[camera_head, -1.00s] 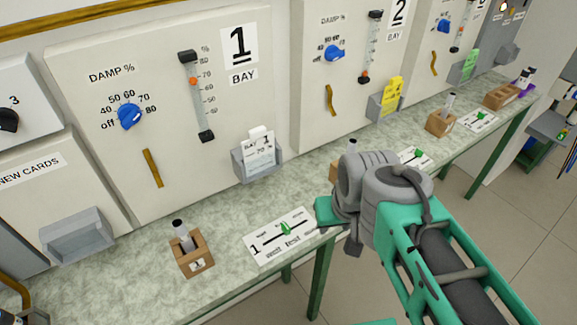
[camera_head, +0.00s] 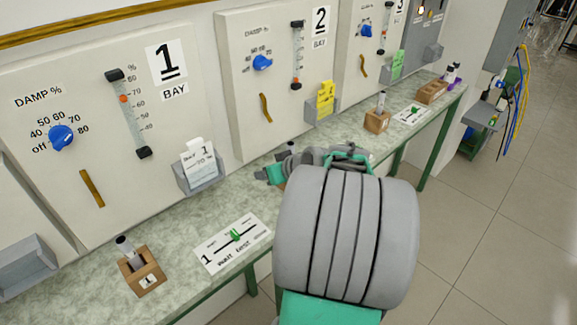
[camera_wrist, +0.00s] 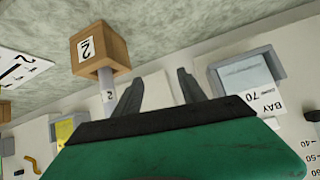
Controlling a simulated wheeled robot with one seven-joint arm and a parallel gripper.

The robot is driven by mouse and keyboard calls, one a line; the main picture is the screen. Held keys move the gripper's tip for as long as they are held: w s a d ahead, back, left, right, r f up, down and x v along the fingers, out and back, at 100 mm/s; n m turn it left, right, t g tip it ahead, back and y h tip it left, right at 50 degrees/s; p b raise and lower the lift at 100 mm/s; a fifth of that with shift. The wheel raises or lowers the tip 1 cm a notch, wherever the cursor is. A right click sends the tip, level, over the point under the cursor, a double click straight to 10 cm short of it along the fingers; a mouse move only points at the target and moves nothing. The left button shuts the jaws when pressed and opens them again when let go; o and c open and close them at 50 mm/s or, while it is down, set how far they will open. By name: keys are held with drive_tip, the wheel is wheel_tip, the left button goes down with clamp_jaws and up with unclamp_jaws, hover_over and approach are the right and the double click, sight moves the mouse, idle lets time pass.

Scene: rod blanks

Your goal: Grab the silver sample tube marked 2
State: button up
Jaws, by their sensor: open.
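The silver sample tube marked 2 (camera_wrist: 108,97) stands in a wooden block labelled 2 (camera_wrist: 98,47), which the wrist view shows upside down. My gripper (camera_wrist: 160,85) is open and empty, its two dark fingers apart. The tube is just left of the left finger in that view, outside the gap between the fingers. I cannot tell whether the finger touches it. In the head view my arm hides most of this block and tube, and the fingers are hard to make out.
Another tube in a block labelled 1 (camera_head: 142,270) stands at the near left of the counter, beside a slider card (camera_head: 232,243). A grey card holder (camera_head: 200,172) juts from the panel behind. A further tube block (camera_head: 377,121) stands farther along.

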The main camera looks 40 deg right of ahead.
drive_tip(key=s+d+m+t+h, duration=0.1)
drive_tip(key=s+d+t+h, duration=0.1)
drive_tip(key=d, duration=0.7)
drive_tip(key=shift+n+t, duration=0.3)
drive_tip(key=shift+t, duration=0.2)
drive_tip(key=w+p, duration=0.1)
drive_tip(key=w, duration=0.1)
drive_tip(key=w+d, duration=0.1)
drive_tip(key=w, duration=0.2)
drive_tip(key=w+p, duration=0.1)
drive_tip(key=w, duration=0.1)
drive_tip(key=shift+w+d+f+p, duration=0.25)
drive_tip(key=shift+w+d+p, duration=0.1)
drive_tip(key=shift+w, duration=0.05)
drive_tip(key=shift+s, duration=0.1)
clamp_jaws()
